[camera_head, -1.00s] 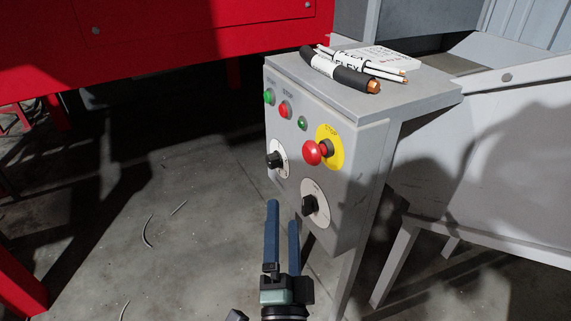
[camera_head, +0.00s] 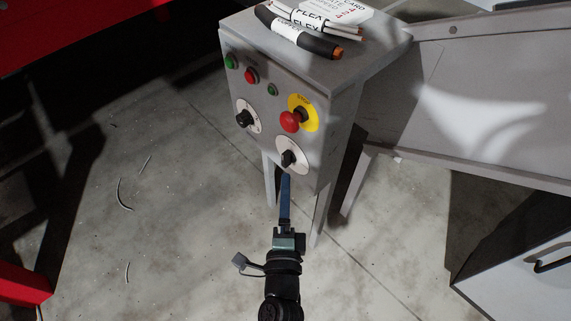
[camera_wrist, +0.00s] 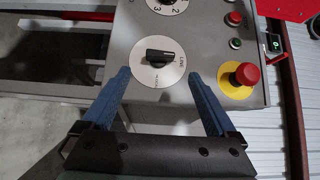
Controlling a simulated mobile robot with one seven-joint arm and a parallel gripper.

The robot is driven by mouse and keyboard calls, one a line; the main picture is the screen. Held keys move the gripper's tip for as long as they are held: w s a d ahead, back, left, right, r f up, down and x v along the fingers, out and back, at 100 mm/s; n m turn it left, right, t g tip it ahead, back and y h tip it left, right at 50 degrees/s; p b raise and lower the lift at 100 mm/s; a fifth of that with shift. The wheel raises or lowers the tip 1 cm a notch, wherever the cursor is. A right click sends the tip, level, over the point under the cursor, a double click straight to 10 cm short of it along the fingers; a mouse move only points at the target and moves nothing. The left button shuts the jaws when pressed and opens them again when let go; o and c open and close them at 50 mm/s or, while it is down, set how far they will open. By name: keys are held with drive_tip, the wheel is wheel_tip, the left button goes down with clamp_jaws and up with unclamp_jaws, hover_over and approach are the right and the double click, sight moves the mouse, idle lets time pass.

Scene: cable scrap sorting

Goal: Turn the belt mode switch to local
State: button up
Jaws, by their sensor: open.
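The grey control box carries two black rotary knobs on round white plates. The lower right one, a two-label switch (camera_head: 289,158), also shows in the wrist view (camera_wrist: 158,57). The other is a numbered dial (camera_head: 244,118), at the top edge of the wrist view (camera_wrist: 168,4). My gripper (camera_head: 285,177) is open and empty. Its blue fingers point at the panel, either side of the two-label switch's lower edge, apparently not touching the knob.
A red stop button on a yellow plate (camera_head: 297,118) sits just above the switch, to its right in the wrist view (camera_wrist: 240,80). Small green and red buttons (camera_head: 251,76) line the top. Cable pieces (camera_head: 300,35) lie on the box. A grey chute (camera_head: 480,100) stands right.

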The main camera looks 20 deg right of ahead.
sight(286, 163)
drive_tip(key=x, duration=0.7)
drive_tip(key=shift+w+d+b, duration=0.15)
drive_tip(key=shift+w+b, duration=0.1)
drive_tip(key=shift+b, duration=0.15)
drive_tip(key=c, duration=1.4)
drive_tip(key=shift+o, duration=0.2)
drive_tip(key=shift+f, duration=0.1)
drive_tip(key=shift+f+b, duration=0.1)
drive_tip(key=shift+b, duration=0.4)
